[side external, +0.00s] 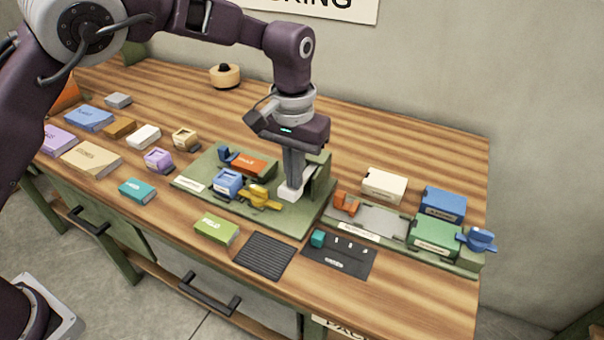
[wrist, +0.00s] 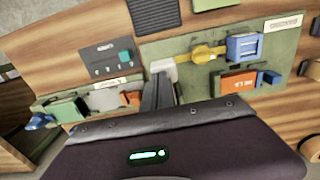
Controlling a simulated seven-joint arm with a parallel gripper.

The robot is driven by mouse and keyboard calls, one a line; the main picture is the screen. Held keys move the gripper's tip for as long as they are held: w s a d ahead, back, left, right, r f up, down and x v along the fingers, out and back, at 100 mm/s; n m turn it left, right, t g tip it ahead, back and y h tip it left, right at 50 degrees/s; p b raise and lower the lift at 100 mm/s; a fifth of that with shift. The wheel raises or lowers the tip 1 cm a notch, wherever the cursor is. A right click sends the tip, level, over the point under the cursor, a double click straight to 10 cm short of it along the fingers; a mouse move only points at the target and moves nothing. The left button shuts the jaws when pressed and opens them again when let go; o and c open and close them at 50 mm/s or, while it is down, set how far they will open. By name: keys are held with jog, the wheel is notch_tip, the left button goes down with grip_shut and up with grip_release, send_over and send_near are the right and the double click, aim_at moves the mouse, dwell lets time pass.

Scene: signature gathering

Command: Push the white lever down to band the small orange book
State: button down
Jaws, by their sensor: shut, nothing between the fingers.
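My gripper (side external: 293,182) is shut and empty, pointing down at the right side of a green fixture board (side external: 300,226). Its fingertips are at the white lever (side external: 289,194), which shows just below them beside a green upright post. The wrist view shows the white lever (wrist: 163,67) at the tips of my gripper (wrist: 160,82). Whether they touch is hard to tell. The small orange book (side external: 250,165) lies on the board, left of the lever, and also shows in the wrist view (wrist: 238,82). A yellow part (side external: 260,197) and a blue block (side external: 228,183) sit in front of the book.
Right of the board is a second green fixture with a grey bed (side external: 380,219), a green book (side external: 435,235) and a blue knob (side external: 478,239). A black ribbed mat (side external: 264,256) and a dark card (side external: 340,258) lie in front. Several books and blocks lie left.

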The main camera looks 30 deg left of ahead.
aim_at(295, 194)
jog(key=shift+f, duration=2.55)
dwell(0.4)
jog(key=shift+r, duration=4.55)
jog(key=shift+r, duration=0.1)
jog(key=s+a+r+t+h, duration=0.1)
jog(key=s+a+r+t, duration=0.1)
jog(key=s+a+r, duration=1.1)
jog(key=s+a+f+t, duration=0.1)
jog(key=s+a, duration=0.1)
jog(key=s, duration=0.6)
jog(key=s+a+f+t+y, duration=0.1)
jog(key=s+a+t, duration=0.1)
jog(key=s, duration=0.6)
jog(key=shift+s+a+f+t, duration=0.25)
jog(key=shift+a+f+t, duration=0.05)
jog(key=shift+a, duration=0.05)
